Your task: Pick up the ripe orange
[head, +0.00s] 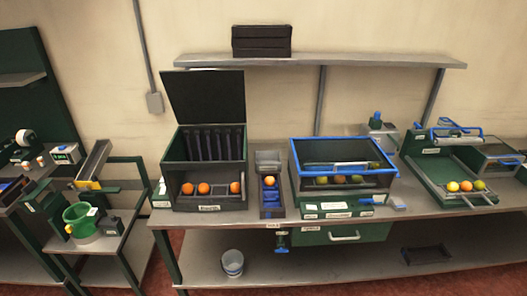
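Several orange-coloured fruits are in the head view. Two oranges (203,188) sit side by side at the left in the front tray of the dark green open-lidded box (176,150), and one orange (235,187) sits at that tray's right end. One orange (269,181) lies in a narrow dark tray (272,212). A yellow fruit (453,186), an orange (466,185) and a greenish fruit (478,185) lie in a row on the green device (423,181) at the right. I cannot tell which one the task means. Neither of my grippers is in view.
A blue-rimmed clear box (343,143) holds several dull greenish fruits (338,180). The workbench (400,211) is crowded, with small bare patches along its front. A shelf (370,59) runs above. A green bucket (82,222) stands on the left stand.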

